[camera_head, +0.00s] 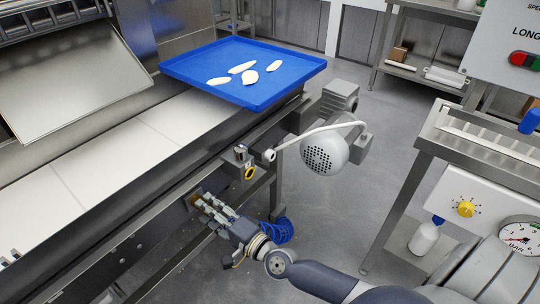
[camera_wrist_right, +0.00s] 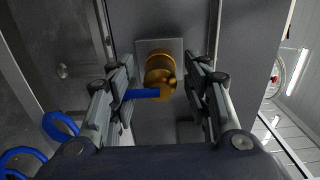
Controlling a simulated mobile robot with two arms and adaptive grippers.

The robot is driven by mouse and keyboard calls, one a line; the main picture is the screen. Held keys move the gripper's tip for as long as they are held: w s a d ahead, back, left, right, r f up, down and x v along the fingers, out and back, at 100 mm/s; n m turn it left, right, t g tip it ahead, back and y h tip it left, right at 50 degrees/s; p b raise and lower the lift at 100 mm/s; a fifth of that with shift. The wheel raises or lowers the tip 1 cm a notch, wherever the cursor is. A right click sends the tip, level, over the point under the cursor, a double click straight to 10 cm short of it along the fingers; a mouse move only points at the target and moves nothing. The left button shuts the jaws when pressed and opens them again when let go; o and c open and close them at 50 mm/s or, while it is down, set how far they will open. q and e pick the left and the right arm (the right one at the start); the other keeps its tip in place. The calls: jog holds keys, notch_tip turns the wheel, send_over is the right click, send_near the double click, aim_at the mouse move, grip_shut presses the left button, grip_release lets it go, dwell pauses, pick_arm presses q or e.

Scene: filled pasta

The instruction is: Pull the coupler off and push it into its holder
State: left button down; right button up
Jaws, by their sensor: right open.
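The brass coupler (camera_wrist_right: 160,72) sits on a square grey plate on the machine's side, straight ahead in the right wrist view. A short blue piece (camera_wrist_right: 140,95) shows at its lower left. In the head view a small bit of brass (camera_head: 194,200) shows at my right gripper's tips. My right gripper (camera_head: 208,207) is open, with one finger on each side of the coupler; I cannot tell whether they touch it. In the wrist view the gripper (camera_wrist_right: 165,93) frames it with gaps. I cannot clearly identify the holder. My left gripper is out of view.
A coiled blue hose (camera_head: 279,232) hangs behind my right wrist. A bracket with a yellow ring (camera_head: 249,173) is on the machine's edge above the gripper. A blue tray (camera_head: 285,92) with several pale pieces lies beyond the belt (camera_head: 130,148). Open floor (camera_head: 335,205) lies to the right.

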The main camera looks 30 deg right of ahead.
grip_shut()
jog(key=shift+s+d, duration=0.25)
jog(key=shift+s, duration=0.4)
dwell(1.0)
jog(key=shift+v, duration=2.3)
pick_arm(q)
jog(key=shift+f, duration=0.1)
pick_arm(e)
jog(key=shift+d, duration=0.1)
